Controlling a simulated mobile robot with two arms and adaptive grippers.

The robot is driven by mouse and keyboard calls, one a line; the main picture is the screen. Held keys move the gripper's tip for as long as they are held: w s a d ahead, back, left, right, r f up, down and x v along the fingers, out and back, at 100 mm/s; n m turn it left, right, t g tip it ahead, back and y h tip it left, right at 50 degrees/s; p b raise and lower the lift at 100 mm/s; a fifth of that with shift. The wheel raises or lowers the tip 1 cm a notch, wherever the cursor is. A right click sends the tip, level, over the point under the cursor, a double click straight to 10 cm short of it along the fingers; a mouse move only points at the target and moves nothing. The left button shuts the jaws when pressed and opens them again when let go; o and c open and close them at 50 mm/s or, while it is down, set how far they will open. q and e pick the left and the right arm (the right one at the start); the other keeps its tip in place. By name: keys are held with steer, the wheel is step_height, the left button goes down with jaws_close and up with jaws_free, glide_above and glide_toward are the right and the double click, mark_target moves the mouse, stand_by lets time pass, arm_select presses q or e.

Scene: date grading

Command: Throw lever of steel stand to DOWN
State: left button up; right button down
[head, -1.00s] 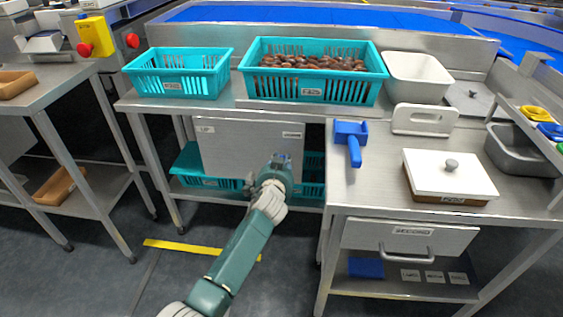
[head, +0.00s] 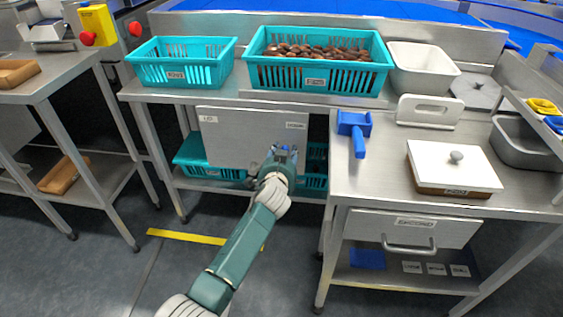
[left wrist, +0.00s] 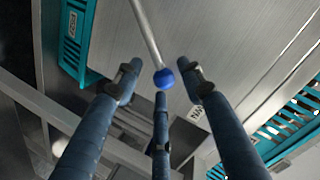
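The steel stand has a grey front panel (head: 240,135) below its top, with an UP label (head: 209,119) at its upper left and another small label (head: 296,125) at its upper right, too small to read. In the left wrist view, a thin metal lever (left wrist: 148,35) ends in a blue ball knob (left wrist: 164,78). My left gripper (left wrist: 160,88), also in the head view (head: 281,153), is open, with its fingers spread around the knob. I cannot tell whether any finger touches it. In the head view my gripper hides the lever. My right gripper is out of view.
An empty teal basket (head: 182,77) and a teal basket of dates (head: 262,75) stand on the top. Teal crates (head: 195,158) sit on the shelf below. A bench with a drawer (head: 410,228) and a blue scoop (head: 355,124) stands close at the right.

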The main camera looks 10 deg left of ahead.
arm_select(q)
steer(key=v, duration=1.1)
steer(key=shift+s, duration=0.2)
steer(key=shift+f, duration=0.15)
